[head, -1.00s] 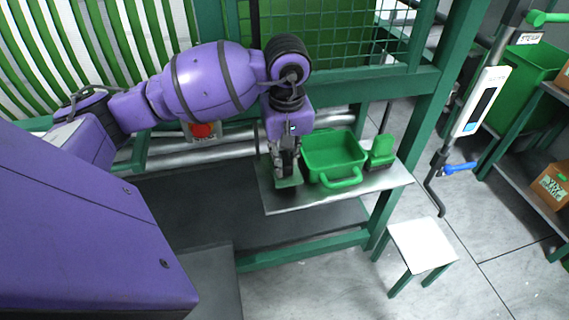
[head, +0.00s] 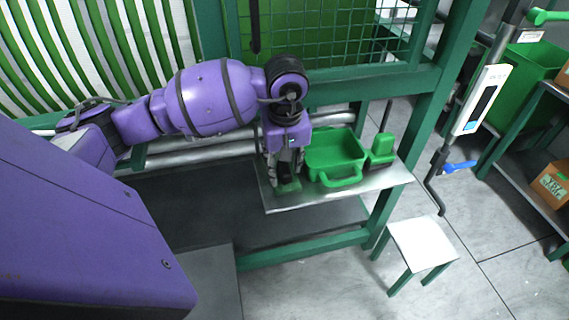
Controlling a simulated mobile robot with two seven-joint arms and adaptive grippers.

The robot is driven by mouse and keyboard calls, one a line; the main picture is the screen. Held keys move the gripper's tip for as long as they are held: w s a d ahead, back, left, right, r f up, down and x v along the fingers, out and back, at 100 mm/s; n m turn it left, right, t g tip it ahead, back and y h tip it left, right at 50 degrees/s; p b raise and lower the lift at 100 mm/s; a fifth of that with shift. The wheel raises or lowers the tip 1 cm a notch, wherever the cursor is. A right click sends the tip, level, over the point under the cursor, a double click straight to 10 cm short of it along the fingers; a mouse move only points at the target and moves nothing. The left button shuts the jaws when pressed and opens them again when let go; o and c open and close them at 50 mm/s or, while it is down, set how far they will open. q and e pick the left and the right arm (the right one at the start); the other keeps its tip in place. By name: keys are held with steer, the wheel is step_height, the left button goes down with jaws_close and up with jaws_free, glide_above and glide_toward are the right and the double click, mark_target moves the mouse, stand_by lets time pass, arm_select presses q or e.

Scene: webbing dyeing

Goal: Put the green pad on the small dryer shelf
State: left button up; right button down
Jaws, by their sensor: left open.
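The green pad (head: 289,187) is a small flat piece at the left part of the small dryer shelf (head: 330,198), a thin metal plate fixed to the green frame. It appears to lie on the shelf surface. My left gripper (head: 284,180) points down right at the pad, with its fingers open around or just above it. The fingers partly hide the pad, and I cannot tell whether they touch it. My right gripper is not in view.
A green handled tray (head: 341,181) stands on the shelf just right of my gripper, with a green block-like item (head: 382,150) beyond it. A white-topped stool (head: 422,245) stands on the floor at the right. The shelf's front strip is clear.

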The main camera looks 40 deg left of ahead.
mark_target(285, 172)
arm_select(q)
step_height(285, 172, up, 12)
steer(key=s, duration=0.1)
steer(key=shift+d+r, duration=0.2)
steer(key=shift+d, duration=0.25)
steer(key=shift+f, duration=0.1)
